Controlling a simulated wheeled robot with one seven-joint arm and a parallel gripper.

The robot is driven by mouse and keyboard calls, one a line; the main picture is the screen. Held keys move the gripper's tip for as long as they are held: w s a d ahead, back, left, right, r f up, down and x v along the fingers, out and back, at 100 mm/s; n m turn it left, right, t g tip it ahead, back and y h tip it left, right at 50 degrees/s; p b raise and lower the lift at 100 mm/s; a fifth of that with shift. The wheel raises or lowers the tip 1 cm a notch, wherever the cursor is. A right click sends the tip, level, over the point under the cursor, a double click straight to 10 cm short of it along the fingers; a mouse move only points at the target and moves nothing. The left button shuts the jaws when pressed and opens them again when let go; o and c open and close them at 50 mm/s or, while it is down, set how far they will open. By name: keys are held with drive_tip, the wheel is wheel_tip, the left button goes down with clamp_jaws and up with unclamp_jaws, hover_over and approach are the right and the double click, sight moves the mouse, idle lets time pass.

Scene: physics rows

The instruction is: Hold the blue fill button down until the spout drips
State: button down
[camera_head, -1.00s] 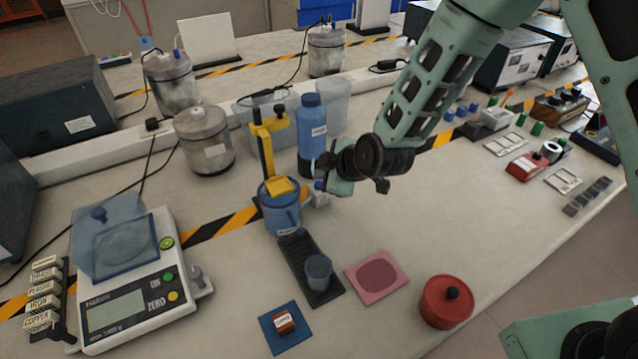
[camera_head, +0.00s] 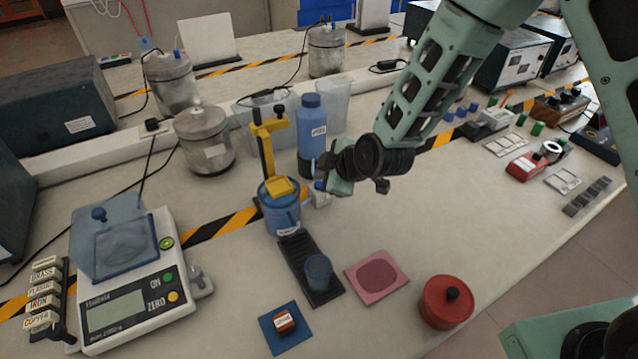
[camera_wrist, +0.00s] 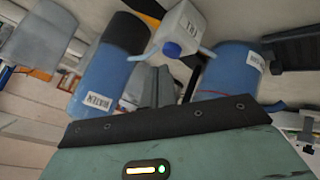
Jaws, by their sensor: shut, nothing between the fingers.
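The blue fill button (camera_wrist: 172,49) is a round cap on a small white labelled box (camera_wrist: 180,30). In the head view the box (camera_head: 321,199) stands between the blue tank (camera_head: 281,212) and a blue bottle. My gripper (camera_head: 322,181) is shut and empty. In the wrist view its fingertips (camera_wrist: 155,69) are close to the button; I cannot tell whether they touch it. I cannot make out the spout or any drip.
The blue bottle (camera_head: 312,130) stands close behind my gripper. A pink mat (camera_head: 395,285), a red lidded pot (camera_head: 446,303) and a blue pad (camera_head: 270,342) lie in front. A scale (camera_head: 145,320) is at left.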

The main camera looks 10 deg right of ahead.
drive_tip(key=shift+f, duration=0.15)
drive_tip(key=shift+f+b, duration=0.3)
drive_tip(key=shift+b, duration=0.15)
drive_tip(key=shift+f+b, duration=0.45)
idle(0.8)
idle(4.8)
drive_tip(key=shift+r+p, duration=0.6)
drive_tip(key=shift+r, duration=0.3)
drive_tip(key=shift+r+p, duration=1.55)
drive_tip(key=shift+r, duration=0.95)
